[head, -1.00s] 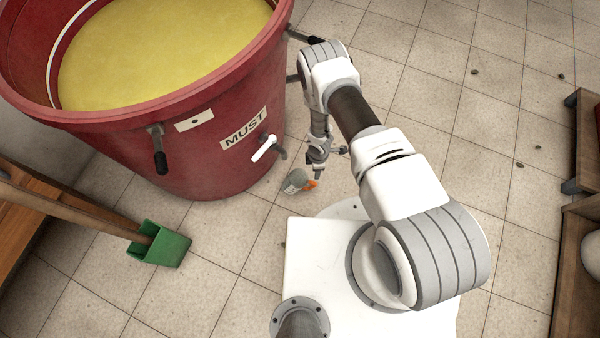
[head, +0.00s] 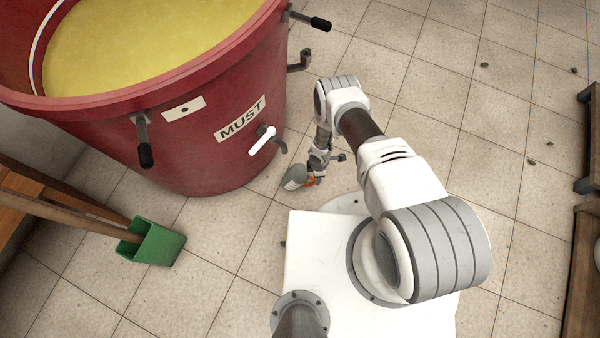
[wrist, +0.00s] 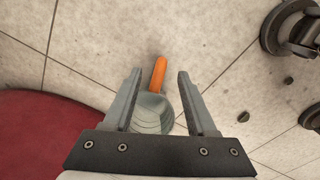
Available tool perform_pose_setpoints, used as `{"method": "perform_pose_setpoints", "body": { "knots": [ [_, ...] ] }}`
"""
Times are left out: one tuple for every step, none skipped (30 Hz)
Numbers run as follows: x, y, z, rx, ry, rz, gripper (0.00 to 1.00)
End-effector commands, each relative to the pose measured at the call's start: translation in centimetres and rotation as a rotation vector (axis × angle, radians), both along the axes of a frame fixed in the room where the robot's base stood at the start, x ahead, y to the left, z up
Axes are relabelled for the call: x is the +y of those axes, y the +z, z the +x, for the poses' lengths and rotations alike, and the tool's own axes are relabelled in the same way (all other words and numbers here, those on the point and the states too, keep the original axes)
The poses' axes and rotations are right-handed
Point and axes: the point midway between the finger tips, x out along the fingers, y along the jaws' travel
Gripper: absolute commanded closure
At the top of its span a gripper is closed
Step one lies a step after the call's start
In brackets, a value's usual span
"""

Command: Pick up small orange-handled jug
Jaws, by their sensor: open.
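The small jug (head: 295,178) is grey with an orange handle (head: 311,181) and stands on the tiled floor near the foot of the red vat. In the wrist view the jug (wrist: 152,112) lies between my fingers' lines, with its orange handle (wrist: 159,75) pointing away past the fingertips. My gripper (head: 318,178) hangs down right over the handle side of the jug. In the wrist view my gripper (wrist: 158,74) is open, with one finger on each side of the handle and no visible contact. Part of the jug is hidden behind the gripper's base.
The big red vat (head: 215,150) marked MUST, with a white-handled tap (head: 263,140), stands just behind and left of the jug. Shelving (head: 588,200) is at the right edge. Floor at upper right is mostly clear.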

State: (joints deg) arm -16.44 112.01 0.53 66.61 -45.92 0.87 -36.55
Motion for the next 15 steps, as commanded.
{"method": "perform_pose_setpoints", "body": {
  "knots": [
    [0.0, -0.4, 0.0, -0.001, -0.001, 0.001, 0.43],
    [0.0, -0.4, 0.0, -0.001, -0.001, 0.001, 0.43],
    [0.0, -0.7, 0.0, 0.0, -0.001, 0.001, 0.43],
    [0.0, -0.9, 0.0, 0.0, -0.001, 0.001, 0.43],
    [0.0, -1.3, 0.0, 0.0, -0.001, 0.001, 0.43],
    [0.0, -1.9, -0.1, 0.0, -0.001, 0.001, 0.43],
    [0.0, -2.4, -0.2, 0.0, -0.001, 0.001, 0.43],
    [0.0, -2.9, -0.3, 0.001, -0.001, 0.001, 0.43],
    [0.0, -3.5, -0.3, 0.0, -0.001, 0.001, 0.43],
    [0.0, -3.9, -0.3, 0.0, -0.001, 0.001, 0.43],
    [0.0, -4.3, -0.3, 0.0, -0.001, 0.001, 0.43],
    [0.0, -4.8, -0.3, 0.0, -0.002, 0.001, 0.43],
    [0.0, -5.0, -0.2, -0.001, -0.002, 0.001, 0.43],
    [0.0, -5.2, -0.2, -0.001, -0.002, 0.001, 0.43],
    [0.0, -5.4, -0.2, -0.001, -0.002, 0.001, 0.43]
  ]
}}
